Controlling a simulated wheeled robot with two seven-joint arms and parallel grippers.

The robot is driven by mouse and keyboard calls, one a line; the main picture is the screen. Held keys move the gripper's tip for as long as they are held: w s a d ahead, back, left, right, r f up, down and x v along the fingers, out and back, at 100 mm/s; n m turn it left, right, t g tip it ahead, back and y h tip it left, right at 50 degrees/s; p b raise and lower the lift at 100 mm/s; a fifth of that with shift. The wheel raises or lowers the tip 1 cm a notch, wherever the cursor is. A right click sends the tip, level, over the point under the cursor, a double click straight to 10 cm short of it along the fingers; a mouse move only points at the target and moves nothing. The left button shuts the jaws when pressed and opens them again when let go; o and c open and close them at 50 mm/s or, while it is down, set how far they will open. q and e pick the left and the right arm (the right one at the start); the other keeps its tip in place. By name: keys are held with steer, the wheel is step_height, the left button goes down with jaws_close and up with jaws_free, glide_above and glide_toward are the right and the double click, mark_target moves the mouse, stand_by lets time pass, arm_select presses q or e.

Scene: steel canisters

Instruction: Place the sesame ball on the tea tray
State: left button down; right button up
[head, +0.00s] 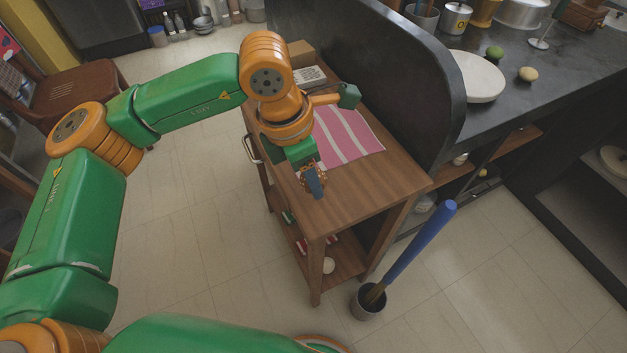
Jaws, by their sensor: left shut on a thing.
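My left gripper (312,182) is low over the near left part of the wooden cart's top (375,196), pointing down. It is shut on a small orange-brown, speckled thing, which looks like the sesame ball (306,174). The fingers hide much of it. I cannot tell whether it touches the wood. I cannot make out a separate tea tray for certain. My right gripper is not in view.
A pink-and-white striped cloth (347,134) lies on the cart behind the gripper. A dark curved partition (400,85) rises to the right. Beyond it, the counter holds a white dish (474,77), a green ball (495,54) and a beige ball (527,74). A blue-handled tool (420,245) stands in front.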

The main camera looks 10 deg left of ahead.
arm_select(q)
steer(key=x, duration=0.4)
steer(key=shift+s, duration=0.1)
steer(key=shift+f, duration=0.1)
steer(key=shift+f+b, duration=0.15)
steer(key=shift+b, duration=0.15)
steer(key=shift+c, duration=1.6)
jaws_free()
steer(key=shift+r, duration=0.2)
